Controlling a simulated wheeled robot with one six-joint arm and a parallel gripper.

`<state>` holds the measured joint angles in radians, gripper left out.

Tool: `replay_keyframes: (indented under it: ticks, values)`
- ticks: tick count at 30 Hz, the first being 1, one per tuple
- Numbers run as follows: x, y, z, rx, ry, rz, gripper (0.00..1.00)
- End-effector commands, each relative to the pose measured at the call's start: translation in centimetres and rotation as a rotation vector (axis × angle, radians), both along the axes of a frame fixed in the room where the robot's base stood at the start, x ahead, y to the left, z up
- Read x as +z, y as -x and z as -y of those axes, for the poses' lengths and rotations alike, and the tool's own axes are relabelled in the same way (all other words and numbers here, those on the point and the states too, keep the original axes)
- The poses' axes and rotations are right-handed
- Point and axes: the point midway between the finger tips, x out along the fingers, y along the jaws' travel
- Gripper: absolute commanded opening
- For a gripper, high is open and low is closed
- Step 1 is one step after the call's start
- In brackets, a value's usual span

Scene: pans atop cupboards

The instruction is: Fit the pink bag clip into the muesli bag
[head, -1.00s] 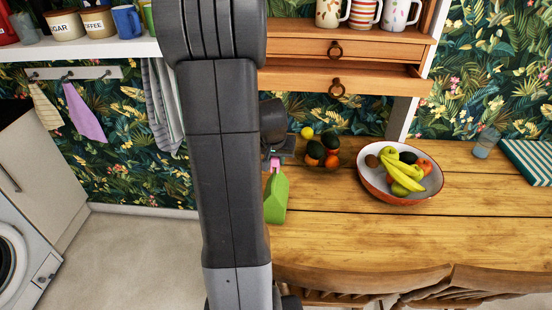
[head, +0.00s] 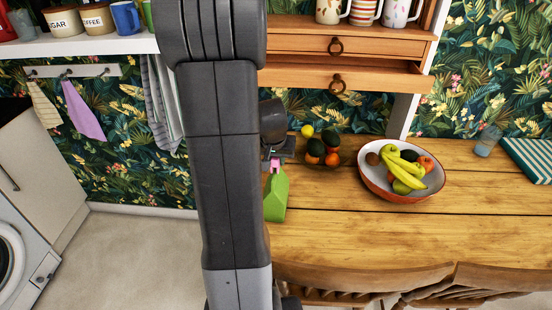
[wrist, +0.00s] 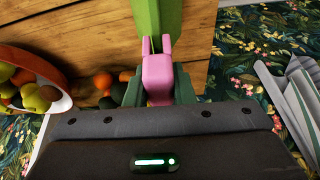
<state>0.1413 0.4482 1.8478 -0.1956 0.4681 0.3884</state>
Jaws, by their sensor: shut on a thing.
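The muesli bag is a green bag (head: 276,195) standing on the table just right of my arm in the head view. It also shows in the wrist view (wrist: 157,16) at the top middle. The pink bag clip (wrist: 157,75) is held between the fingers of my gripper (wrist: 155,88), which is shut on it. The clip's two prongs point at the bag and appear to lie either side of its near edge; how deep they sit is hard to tell. In the head view the clip (head: 275,163) is at the bag's top. My arm hides part of the scene there.
A fruit bowl (head: 371,190) stands on the wooden table (head: 350,233) to the right. Loose fruit (head: 332,160) lies between it and the bag. An open drawer (head: 300,77) juts out above. Chairs (head: 360,277) stand at the front edge.

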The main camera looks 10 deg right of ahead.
Motion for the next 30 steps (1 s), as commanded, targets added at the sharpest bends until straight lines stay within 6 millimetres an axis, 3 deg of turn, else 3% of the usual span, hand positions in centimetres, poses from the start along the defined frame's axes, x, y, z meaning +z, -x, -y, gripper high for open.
replay_keyframes:
  ticks: [23,24,27,30]
  values:
    - [-2.0,0.0,0.0,0.0,0.0,0.0,0.01]
    - [-2.0,0.0,0.0,0.0,0.0,0.0,0.24]
    - [-1.9,0.0,0.0,0.0,0.0,0.0,0.44]
    - [-1.9,0.0,0.0,0.0,0.0,0.0,0.48]
